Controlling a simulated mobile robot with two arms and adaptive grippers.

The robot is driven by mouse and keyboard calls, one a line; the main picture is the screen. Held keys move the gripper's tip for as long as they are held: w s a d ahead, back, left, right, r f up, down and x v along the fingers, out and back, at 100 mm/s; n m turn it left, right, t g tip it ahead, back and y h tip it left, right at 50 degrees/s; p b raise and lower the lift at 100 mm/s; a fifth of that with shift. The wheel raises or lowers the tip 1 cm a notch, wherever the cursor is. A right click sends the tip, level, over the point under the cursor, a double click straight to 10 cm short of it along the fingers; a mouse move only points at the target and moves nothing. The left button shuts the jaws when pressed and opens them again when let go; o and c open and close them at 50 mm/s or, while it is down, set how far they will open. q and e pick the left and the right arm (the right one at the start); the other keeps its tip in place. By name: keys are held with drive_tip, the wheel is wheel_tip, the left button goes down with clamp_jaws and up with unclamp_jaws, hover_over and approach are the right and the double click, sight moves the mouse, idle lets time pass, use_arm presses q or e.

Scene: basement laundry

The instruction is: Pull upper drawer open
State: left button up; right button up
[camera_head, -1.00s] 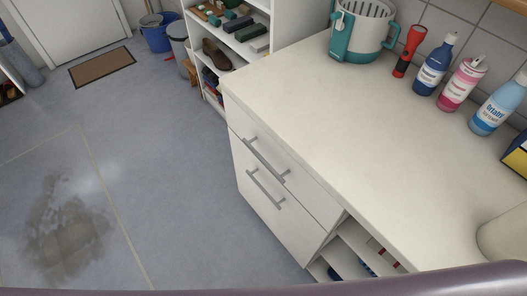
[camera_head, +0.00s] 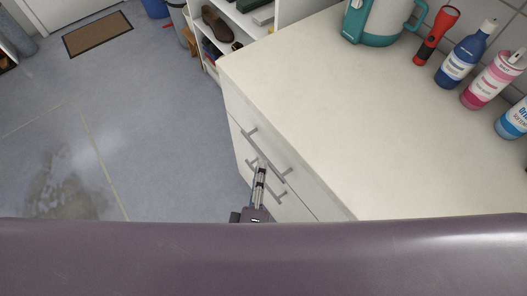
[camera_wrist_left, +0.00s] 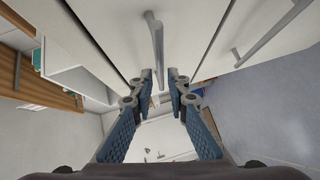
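The white upper drawer (camera_head: 236,110) is in the cabinet under the pale countertop and appears shut. Its grey bar handle (camera_head: 273,167) also shows in the left wrist view (camera_wrist_left: 154,40). My left gripper (camera_head: 261,170) is in front of the drawer fronts, by the upper handle. In the left wrist view its blue-padded fingers (camera_wrist_left: 160,75) are apart, and the end of the upper handle shows between the fingertips. I cannot tell whether they touch it. My right gripper is not in view.
The countertop (camera_head: 310,110) holds a teal-and-white container (camera_head: 375,22), a red flashlight (camera_head: 436,35) and several bottles along the wall. An open shelf (camera_head: 245,35) stands beyond the cabinet. The floor (camera_head: 160,120) left of the drawers is clear.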

sight(263, 156)
use_arm(q)
drive_tip(key=x, duration=0.5)
drive_tip(key=shift+w, duration=0.2)
clamp_jaws()
